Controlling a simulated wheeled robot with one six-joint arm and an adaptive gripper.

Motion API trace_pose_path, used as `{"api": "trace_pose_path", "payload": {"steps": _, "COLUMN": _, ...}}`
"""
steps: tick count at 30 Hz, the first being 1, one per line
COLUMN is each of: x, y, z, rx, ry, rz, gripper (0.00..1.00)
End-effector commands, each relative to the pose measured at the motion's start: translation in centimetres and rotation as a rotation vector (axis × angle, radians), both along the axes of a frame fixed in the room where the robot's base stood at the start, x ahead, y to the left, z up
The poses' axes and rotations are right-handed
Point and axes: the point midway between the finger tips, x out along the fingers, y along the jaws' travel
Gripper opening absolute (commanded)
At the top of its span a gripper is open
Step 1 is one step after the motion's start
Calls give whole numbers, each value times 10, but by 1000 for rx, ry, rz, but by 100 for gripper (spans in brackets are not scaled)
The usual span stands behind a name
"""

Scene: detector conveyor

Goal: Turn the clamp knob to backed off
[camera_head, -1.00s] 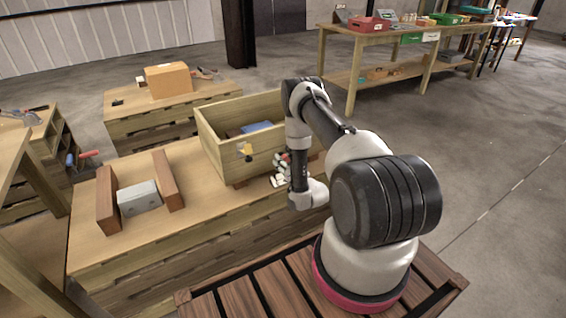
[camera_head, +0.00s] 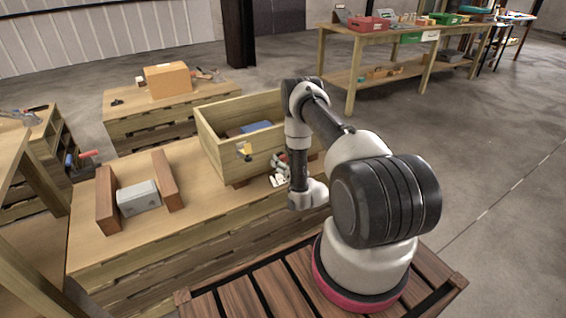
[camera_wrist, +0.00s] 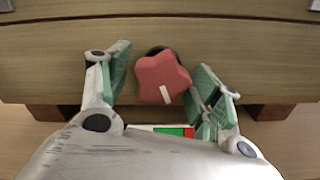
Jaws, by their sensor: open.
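The clamp knob (camera_wrist: 160,76) is a red, star-shaped knob on the front of a wooden box (camera_wrist: 60,60), shown in the wrist view. A white mark on its face points down and slightly right. A label strip with white, green and red parts (camera_wrist: 172,131) shows below the knob, partly hidden by my gripper. My gripper (camera_wrist: 163,84) is open, with one green-padded finger on each side of the knob and gaps showing between.
A yellow and black fitting (camera_head: 244,151) is on the box front, left of my gripper. A blue object (camera_head: 256,127) lies inside the box. A grey block (camera_head: 138,198) sits between two brown boards on the bench's left. Bare bench top lies between.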

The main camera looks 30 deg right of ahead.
Motion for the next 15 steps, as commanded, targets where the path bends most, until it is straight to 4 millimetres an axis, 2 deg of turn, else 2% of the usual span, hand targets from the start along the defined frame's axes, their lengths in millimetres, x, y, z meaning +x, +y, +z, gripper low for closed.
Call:
{"api": "trace_pose_path", "payload": {"steps": 4, "x": 0, "y": 0, "z": 0, "rx": 0, "ry": -1, "rz": 1, "gripper": 64}}
{"api": "trace_pose_path", "payload": {"steps": 7, "x": -8, "y": -1, "z": 0, "rx": 0, "ry": 1, "rz": -1, "gripper": 64}}
{"api": "trace_pose_path", "payload": {"steps": 15, "x": -54, "y": -2, "z": -1, "rx": 2, "ry": 3, "rz": -1, "gripper": 64}}
